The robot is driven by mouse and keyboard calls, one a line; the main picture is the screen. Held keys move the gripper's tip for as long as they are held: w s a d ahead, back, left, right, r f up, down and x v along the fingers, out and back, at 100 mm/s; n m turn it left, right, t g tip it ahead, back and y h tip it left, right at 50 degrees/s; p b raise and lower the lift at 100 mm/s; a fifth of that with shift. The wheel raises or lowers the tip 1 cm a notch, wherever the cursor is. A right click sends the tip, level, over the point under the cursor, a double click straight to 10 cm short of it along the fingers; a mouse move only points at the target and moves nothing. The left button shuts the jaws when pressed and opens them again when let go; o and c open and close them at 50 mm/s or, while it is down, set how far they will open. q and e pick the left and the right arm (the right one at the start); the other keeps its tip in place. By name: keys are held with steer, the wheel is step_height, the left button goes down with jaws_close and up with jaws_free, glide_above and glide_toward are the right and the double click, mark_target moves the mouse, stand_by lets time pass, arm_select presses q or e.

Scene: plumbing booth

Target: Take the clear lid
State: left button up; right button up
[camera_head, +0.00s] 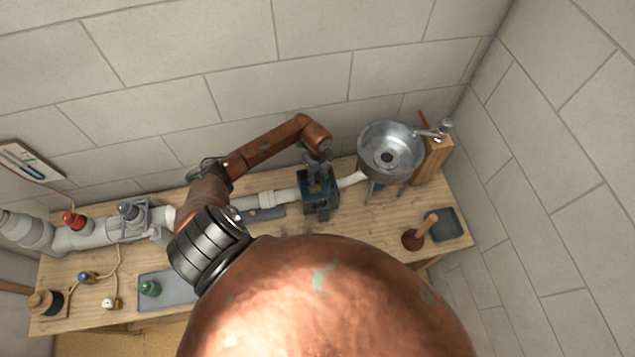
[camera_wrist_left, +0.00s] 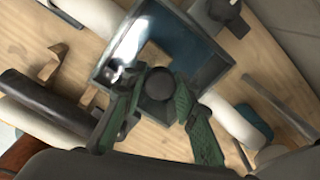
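The clear lid (camera_wrist_left: 125,42) shows in the left wrist view as a glossy, see-through square with a dark rim and a round dark knob (camera_wrist_left: 158,84). It lies on a dark green box on the bench; in the head view the box (camera_head: 318,204) is partly hidden by my gripper. My left gripper (camera_head: 318,172) reaches down over this box. In the left wrist view its two green fingers (camera_wrist_left: 161,78) stand apart, one on each side of the knob. Whether they touch it is hard to tell. My right gripper is out of view.
A metal basin (camera_head: 391,150) stands right of the box beside a wooden block (camera_head: 433,160). White pipes (camera_head: 265,198) run to the box from the left. A plunger (camera_head: 414,238) and dark tray (camera_head: 446,224) lie at the right. A wall stands close behind the bench.

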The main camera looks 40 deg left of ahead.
arm_select(q)
jaws_close()
steer(key=shift+r, duration=0.2)
